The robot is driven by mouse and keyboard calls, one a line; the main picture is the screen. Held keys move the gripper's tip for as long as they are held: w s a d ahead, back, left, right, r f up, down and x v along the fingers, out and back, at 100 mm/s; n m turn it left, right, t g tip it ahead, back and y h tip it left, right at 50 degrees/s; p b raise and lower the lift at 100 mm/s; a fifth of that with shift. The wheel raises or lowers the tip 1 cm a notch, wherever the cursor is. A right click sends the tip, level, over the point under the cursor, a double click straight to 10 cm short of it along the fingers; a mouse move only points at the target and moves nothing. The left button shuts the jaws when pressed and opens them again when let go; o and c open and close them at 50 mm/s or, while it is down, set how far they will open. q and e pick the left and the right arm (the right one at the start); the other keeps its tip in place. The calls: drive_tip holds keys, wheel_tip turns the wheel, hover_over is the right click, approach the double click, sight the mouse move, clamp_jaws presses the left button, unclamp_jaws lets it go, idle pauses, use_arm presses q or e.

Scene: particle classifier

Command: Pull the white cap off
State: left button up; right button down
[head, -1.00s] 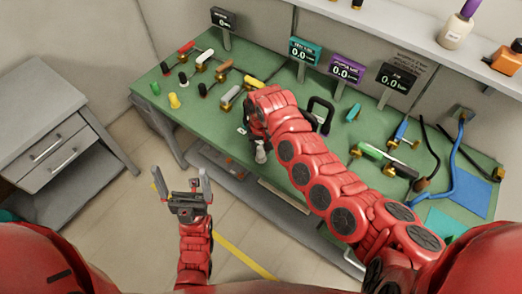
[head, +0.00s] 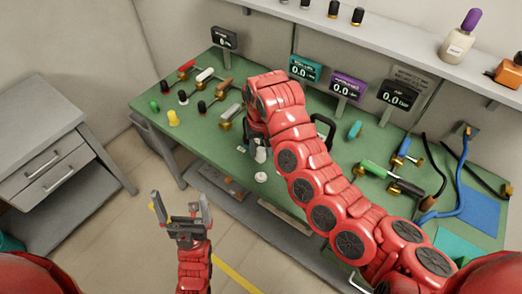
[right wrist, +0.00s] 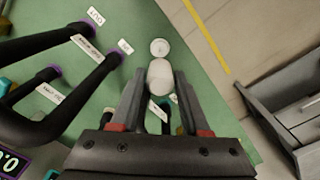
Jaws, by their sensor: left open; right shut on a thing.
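My right gripper (right wrist: 160,100) is shut on a white rounded piece (right wrist: 160,77), which also shows below the red wrist in the head view (head: 260,153). A flat white round piece (right wrist: 160,47) lies just beyond it near the bench's front edge, also in the head view (head: 261,177). I cannot tell for sure which of the two is the white cap. They look apart in the head view. My left gripper (head: 187,208) is open and empty, in front of the bench and away from both pieces.
The green bench (head: 195,150) carries several coloured-handled fittings and small labels. A black handle (head: 325,130) stands close by the right gripper. Displays (head: 304,68) line the back. A grey drawer cabinet (head: 40,150) stands at the left, with open floor between.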

drive_tip(key=shift+r+p, duration=2.1)
drive_tip(key=shift+r, duration=0.25)
wheel_tip(320, 180, up, 3)
drive_tip(key=p, duration=0.3)
drive_tip(key=shift+f, duration=0.1)
